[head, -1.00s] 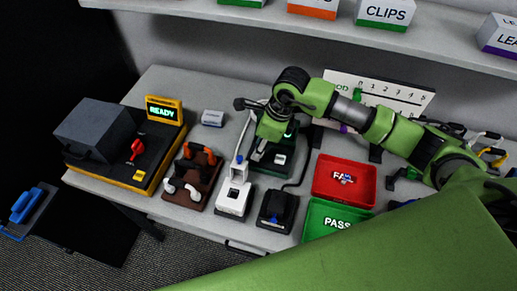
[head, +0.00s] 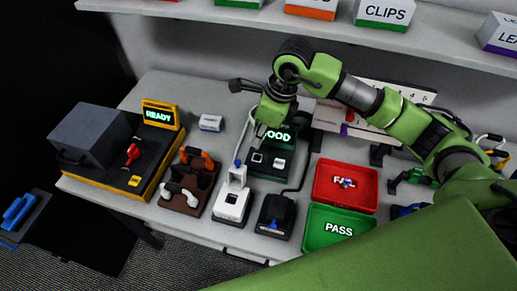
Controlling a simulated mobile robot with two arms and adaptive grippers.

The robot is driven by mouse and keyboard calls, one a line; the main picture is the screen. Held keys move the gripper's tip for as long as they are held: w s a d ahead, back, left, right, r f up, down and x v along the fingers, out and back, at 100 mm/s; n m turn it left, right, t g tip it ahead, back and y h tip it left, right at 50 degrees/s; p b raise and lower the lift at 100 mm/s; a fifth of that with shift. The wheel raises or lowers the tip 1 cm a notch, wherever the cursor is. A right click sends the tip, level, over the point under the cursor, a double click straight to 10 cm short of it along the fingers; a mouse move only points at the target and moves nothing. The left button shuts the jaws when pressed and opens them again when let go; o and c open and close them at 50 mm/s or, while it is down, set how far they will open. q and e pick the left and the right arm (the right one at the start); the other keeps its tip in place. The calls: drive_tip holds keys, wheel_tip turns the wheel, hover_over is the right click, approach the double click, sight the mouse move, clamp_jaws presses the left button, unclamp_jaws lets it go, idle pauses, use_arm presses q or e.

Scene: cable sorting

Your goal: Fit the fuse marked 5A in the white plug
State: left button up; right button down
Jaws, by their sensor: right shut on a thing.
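My right gripper (head: 259,133) is over the left part of the dark green tester (head: 268,161), a little above its top. It is shut on a small piece, likely a fuse, mostly hidden by the fingers; no marking can be read. The tester's lit screen (head: 281,136) shows "OOD", its left end hidden by the gripper. The white plug (head: 231,203) stands in front of the tester to the left, with a dark opening in its face and a white cable running back. My left gripper is not in view.
A black plug (head: 275,213) with a black cable stands right of the white plug. Red FAIL (head: 328,204) and green PASS (head: 309,237) trays lie farther right. A brown rack (head: 200,203) and a READY machine (head: 152,186) are left. A shelf (head: 300,27) overhangs the back.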

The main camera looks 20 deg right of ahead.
wheel_tip(320, 180, up, 4)
drive_tip(key=shift+f+b, duration=0.15)
drive_tip(key=shift+b, duration=0.15)
drive_tip(key=shift+r+p, duration=0.5)
drive_tip(key=shift+r, duration=1)
